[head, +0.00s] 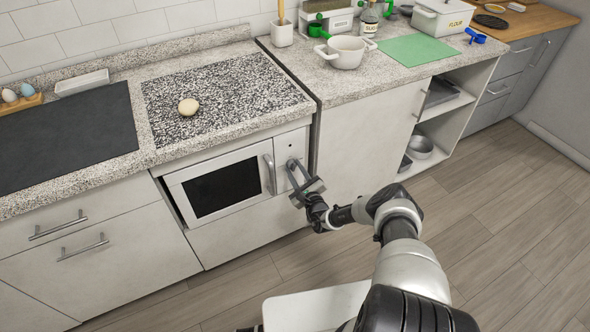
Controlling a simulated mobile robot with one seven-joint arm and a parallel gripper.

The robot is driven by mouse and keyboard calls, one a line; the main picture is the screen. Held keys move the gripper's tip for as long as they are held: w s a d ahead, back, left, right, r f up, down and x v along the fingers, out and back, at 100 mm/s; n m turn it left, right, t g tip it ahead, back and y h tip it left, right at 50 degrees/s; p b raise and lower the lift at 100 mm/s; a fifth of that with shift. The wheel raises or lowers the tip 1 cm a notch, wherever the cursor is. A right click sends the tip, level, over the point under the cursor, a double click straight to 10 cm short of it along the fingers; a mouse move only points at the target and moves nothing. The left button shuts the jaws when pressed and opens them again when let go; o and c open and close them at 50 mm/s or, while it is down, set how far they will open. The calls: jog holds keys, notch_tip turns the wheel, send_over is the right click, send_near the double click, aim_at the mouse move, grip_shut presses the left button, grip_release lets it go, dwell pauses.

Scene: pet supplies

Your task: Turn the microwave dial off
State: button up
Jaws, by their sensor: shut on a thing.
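The microwave (219,188) is white with a dark window and is built in under the counter. Its door looks closed, with a vertical handle (268,174) at the door's right edge. My gripper (293,170) is at the narrow control panel (290,148) right of that handle, with its fingers against the panel front. It is shut on the dial, which the fingers hide. The dial's angle cannot be seen.
An egg (188,106) lies on the speckled board (220,92) above the microwave. A white pot (346,52) and a green mat (417,49) are on the counter to the right. Open shelves (446,105) stand right of a plain cabinet door. The wooden floor (500,215) at right is clear.

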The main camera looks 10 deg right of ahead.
jog(key=shift+n, duration=1.6)
jog(key=o, duration=1)
jog(key=shift+o, duration=0.2)
jog(key=shift+s, duration=0.1)
